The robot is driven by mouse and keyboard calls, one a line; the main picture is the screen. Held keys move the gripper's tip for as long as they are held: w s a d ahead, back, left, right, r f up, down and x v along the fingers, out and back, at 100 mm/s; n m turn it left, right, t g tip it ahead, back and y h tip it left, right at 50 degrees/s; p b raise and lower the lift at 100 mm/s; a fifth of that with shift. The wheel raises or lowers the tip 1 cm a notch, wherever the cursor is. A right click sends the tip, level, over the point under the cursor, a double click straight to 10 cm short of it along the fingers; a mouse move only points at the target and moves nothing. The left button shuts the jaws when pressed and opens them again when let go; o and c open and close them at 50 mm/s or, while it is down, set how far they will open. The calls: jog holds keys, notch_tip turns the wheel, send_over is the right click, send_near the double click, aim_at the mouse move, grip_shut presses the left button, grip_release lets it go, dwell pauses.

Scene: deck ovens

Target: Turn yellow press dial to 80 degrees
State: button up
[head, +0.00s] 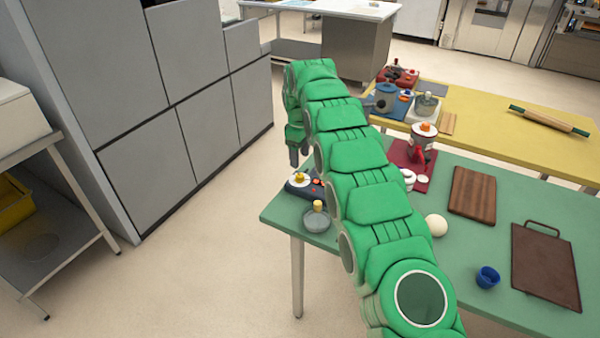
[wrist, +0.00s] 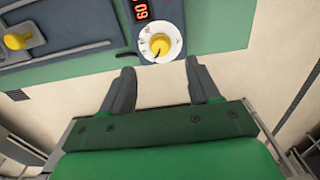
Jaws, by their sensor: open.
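The yellow press dial (wrist: 161,45) sits on a white marked ring with a dark pointer at the end of a dark blue housing. A red display (wrist: 140,10) beside it shows sideways digits that look like 60. The dial also shows in the head view (head: 301,177), at the near left corner of the green table. My gripper (wrist: 161,78) is open and empty. In the wrist view its two fingers lie below the dial, apart from it, with the dial roughly centred between them. In the head view my gripper (head: 294,158) hangs near the dial's far side.
A grey piece with a yellow knob (wrist: 17,41) is left of the dial in the wrist view. Grey cabinets (head: 185,80) stand left.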

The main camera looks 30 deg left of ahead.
aim_at(300, 175)
jog(key=shift+f, duration=3.7)
jog(key=c, duration=1)
